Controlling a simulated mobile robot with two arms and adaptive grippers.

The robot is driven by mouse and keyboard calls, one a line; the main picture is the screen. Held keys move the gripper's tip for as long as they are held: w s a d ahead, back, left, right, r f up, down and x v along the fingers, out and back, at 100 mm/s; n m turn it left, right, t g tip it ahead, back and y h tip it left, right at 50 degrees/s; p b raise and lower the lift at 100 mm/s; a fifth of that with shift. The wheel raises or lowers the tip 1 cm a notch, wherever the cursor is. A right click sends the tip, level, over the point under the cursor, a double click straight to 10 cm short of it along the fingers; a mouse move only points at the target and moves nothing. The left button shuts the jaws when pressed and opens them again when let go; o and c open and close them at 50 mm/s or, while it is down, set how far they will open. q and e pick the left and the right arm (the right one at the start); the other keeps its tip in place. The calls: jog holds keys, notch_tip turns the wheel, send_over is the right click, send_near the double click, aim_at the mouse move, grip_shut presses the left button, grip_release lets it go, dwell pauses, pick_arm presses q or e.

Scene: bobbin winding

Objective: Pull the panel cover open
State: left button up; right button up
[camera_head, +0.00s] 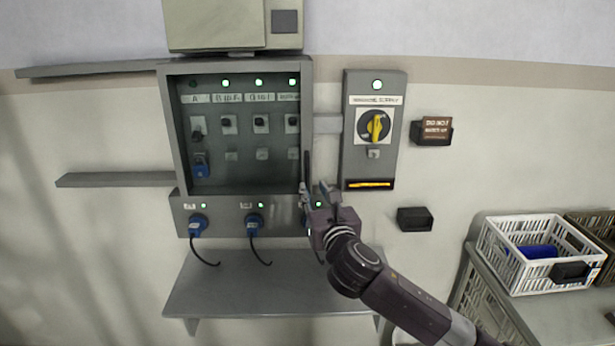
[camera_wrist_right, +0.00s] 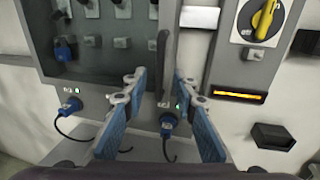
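The panel (camera_head: 177,130) is a grey wall box with a framed front; switches and green lamps show inside it. Its cover appears to be shut and see-through, but the pane is hard to make out. A dark upright handle (camera_head: 307,165) stands at the right edge of the front. It also shows in the right wrist view (camera_wrist_right: 165,62). My right gripper (camera_head: 316,190) is open at the handle's lower end. In the wrist view its blue-padded fingers (camera_wrist_right: 160,90) stand apart on either side of the handle's line. Contact cannot be told. My left gripper is out of view.
A supply box (camera_head: 350,140) with a yellow rotary switch (camera_head: 376,127) is right of the panel. Blue plugs (camera_head: 198,225) with hanging cables sit below, above a grey shelf (camera_head: 240,285). A white crate (camera_head: 500,255) stands at right.

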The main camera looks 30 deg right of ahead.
aim_at(308, 179)
jog(key=p+x, duration=0.1)
jog(key=x, duration=0.6)
jog(key=shift+w+d+f, duration=0.1)
jog(key=shift+w+d, duration=0.05)
jog(key=shift+w, duration=0.1)
grip_shut()
